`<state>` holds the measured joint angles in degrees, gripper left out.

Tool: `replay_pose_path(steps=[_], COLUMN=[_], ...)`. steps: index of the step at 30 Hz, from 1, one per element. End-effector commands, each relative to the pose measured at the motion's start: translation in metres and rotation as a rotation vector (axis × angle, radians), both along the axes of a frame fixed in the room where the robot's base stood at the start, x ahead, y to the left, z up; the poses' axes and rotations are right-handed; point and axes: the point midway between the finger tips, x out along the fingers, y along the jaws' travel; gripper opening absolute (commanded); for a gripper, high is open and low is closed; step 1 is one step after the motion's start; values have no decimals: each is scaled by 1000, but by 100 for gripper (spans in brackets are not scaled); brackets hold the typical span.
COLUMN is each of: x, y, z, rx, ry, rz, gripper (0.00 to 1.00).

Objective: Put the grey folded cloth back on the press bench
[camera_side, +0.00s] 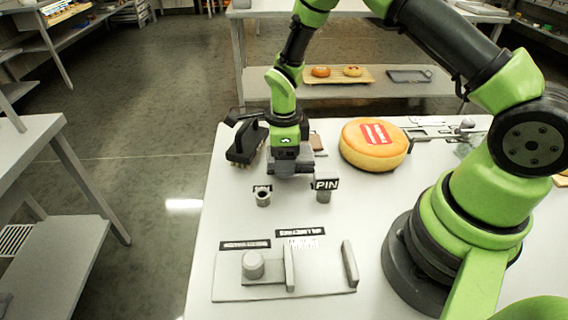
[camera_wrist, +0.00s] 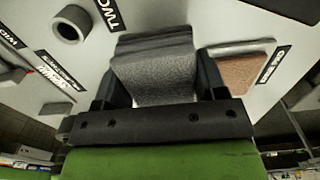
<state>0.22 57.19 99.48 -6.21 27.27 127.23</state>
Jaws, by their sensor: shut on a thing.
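The grey folded cloth (camera_wrist: 153,68) is between the two dark fingers of my gripper (camera_wrist: 155,92) in the wrist view. In the side view my gripper (camera_side: 290,163) points down over the left part of the white bench (camera_side: 330,225). The cloth (camera_side: 293,169) shows there as a flat grey shape under the gripper. I cannot tell whether its underside touches the bench. The gripper hides part of it.
A black brush (camera_side: 245,142) lies left of my gripper; a brown pad (camera_wrist: 240,70) lies close to its right. A cheese wheel (camera_side: 374,145) stands further right. Two short grey cups (camera_side: 263,198) and a grey fixture plate (camera_side: 320,284) are nearer the camera.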

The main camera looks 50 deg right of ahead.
Motion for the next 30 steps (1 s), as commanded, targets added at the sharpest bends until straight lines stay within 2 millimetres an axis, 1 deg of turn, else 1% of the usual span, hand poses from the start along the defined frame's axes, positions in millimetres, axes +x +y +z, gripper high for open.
replay_pose_path(steps=[1,3,5,17,18,19,26,30], x=[0,0,0,0,0,0,0,1], y=[0,0,0,0,0,0,0,0], z=[-9,-18,-23,-28,-27,-27,-27,-20], rx=[-1,0,-1,0,0,0,0,-1], ry=[4,3,2,0,0,0,0,-2], rz=[0,0,0,0,0,0,0,0], gripper=[43,43,43,43,72,76,76,76])
